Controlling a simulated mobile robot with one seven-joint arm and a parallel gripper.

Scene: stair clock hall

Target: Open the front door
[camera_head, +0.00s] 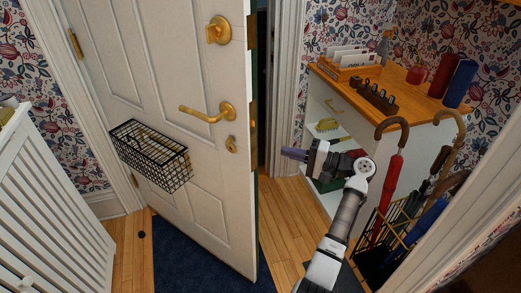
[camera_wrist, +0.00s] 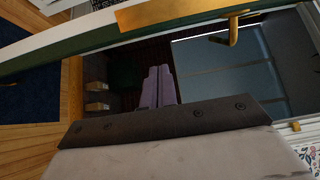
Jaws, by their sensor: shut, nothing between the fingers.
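The front door (camera_head: 165,110) is white and panelled, with a brass lever handle (camera_head: 210,113), a thumb-turn above and a keyhole plate below. It stands ajar, with a dark gap past its right edge. In the wrist view the door edge (camera_wrist: 75,50) is green, with a brass plate (camera_wrist: 175,13) and a brass handle (camera_wrist: 234,30) on it. My gripper (camera_head: 288,153) is right of the door edge, apart from the inner handle. Its purple-grey fingers (camera_wrist: 156,84) are together and empty, in front of the dark opening. Whether they touch the door is unclear.
A wire basket (camera_head: 150,155) hangs on the door. A wooden-topped cabinet (camera_head: 400,90) and an umbrella stand (camera_head: 385,255) crowd the right. A white radiator cover (camera_head: 45,215) is at left. A blue mat (camera_head: 185,265) lies under the door; a small dark ball (camera_head: 141,235) is nearby.

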